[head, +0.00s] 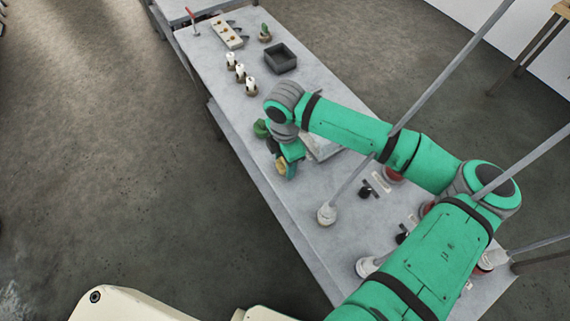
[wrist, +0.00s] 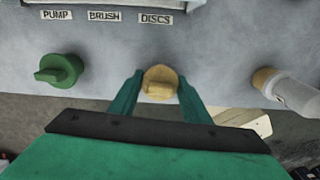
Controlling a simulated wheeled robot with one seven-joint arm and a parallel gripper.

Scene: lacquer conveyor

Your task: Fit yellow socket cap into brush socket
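The yellow socket cap (wrist: 159,83) is a round disc with a raised grip bar. In the wrist view it sits between the two fingertips of my gripper (wrist: 160,78), which appear to touch it on both sides. Behind it is a grey panel or table side with labels PUMP, BRUSH (wrist: 104,16) and DISCS. In the head view the yellow cap (head: 281,163) shows at my gripper (head: 286,168), by the table's left edge. No open brush socket is visible; I cannot tell whether the cap touches a socket behind it.
A green cap (wrist: 58,70) is at the left under PUMP. A white fitting with a yellow collar (wrist: 285,88) juts out at the right. The table (head: 210,50) carries a dark square tray (head: 281,58) and several small white-topped items farther back. Slanted poles cross the right side.

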